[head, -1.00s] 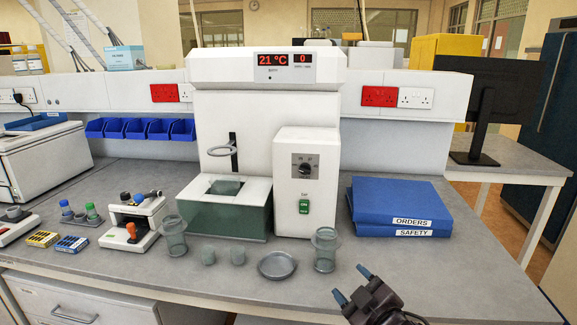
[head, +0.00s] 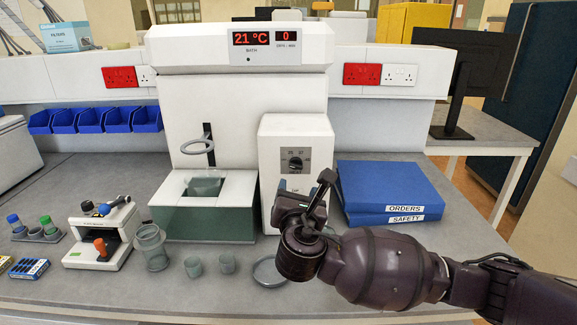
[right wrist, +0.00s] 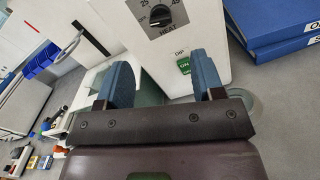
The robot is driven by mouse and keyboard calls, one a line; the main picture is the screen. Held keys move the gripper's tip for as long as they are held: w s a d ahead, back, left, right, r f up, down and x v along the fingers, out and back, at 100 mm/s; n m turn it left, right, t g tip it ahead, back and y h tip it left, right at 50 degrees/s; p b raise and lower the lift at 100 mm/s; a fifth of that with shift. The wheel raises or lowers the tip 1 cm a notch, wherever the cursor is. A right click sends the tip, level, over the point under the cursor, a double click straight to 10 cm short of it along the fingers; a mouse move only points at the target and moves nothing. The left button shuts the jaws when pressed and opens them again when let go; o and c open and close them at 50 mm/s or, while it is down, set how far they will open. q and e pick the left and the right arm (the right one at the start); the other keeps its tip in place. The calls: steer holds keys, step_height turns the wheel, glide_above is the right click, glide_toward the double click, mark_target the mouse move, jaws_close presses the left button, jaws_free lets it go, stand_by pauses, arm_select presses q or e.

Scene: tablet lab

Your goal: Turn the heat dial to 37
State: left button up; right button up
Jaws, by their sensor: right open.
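The heat dial (head: 295,164) is a black knob on a grey plate on the front of the white control box (head: 268,150). In the right wrist view the heat dial (right wrist: 159,15) shows near the top, with 25, 45 and HEAT marked around it. The display (head: 264,40) reads 21 °C and 0. My right gripper (head: 308,196) is in front of the control box, below the dial and apart from it. In the right wrist view my right gripper (right wrist: 164,82) has its blue-tipped fingers spread, with nothing between them. My left gripper is not in view.
Blue binders (head: 388,190) lie right of the box. A water bath (head: 205,195) with a ring above it stands to the left. Glass jar (head: 152,248), small cups and a dish (head: 268,271) stand in front.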

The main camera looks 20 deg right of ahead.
mark_target(296, 166)
steer(key=x, duration=1)
steer(key=shift+w+d+f, duration=0.1)
steer(key=shift+w, duration=0.3)
steer(key=c, duration=0.9)
